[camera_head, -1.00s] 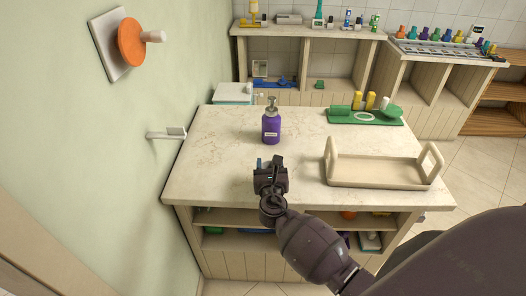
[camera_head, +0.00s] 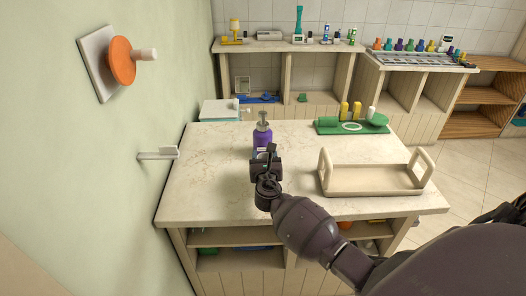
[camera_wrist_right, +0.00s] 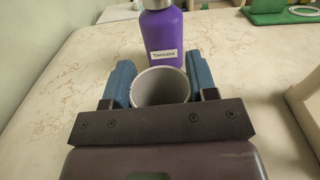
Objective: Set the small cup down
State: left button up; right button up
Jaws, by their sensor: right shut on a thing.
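My right gripper (camera_head: 266,157) is over the front left of the pale counter (camera_head: 205,185). In the right wrist view, its two blue fingers (camera_wrist_right: 161,84) are shut on a small grey cup (camera_wrist_right: 162,88), one on each side. The cup's round open rim faces the camera; its base is hidden, so I cannot tell whether it touches the counter. In the head view the gripper hides the cup. A purple labelled bottle (camera_head: 263,136) stands just beyond the gripper, and it also shows behind the cup in the right wrist view (camera_wrist_right: 163,38). My left gripper is not in view.
A beige tray (camera_head: 375,180) with two handles sits at the counter's right. A green board (camera_head: 331,128) with yellow and green pieces lies at the back right. A wall holder (camera_head: 158,155) juts out at the left. Counter left of the gripper is clear.

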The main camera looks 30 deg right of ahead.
aim_at(263, 146)
jog(key=b+x, duration=0.1)
jog(key=x, duration=0.7)
jog(key=shift+f, duration=0.15)
jog(key=shift+w+d+b, duration=0.15)
jog(key=shift+b, duration=0.15)
notch_tip(263, 146, down, 3)
jog(key=shift+f+b, duration=0.2)
jog(key=shift+b, duration=0.55)
jog(key=shift+f, duration=0.15)
jog(key=shift+r, duration=0.25)
jog(key=shift+f, duration=0.2)
jog(key=o, duration=0.9)
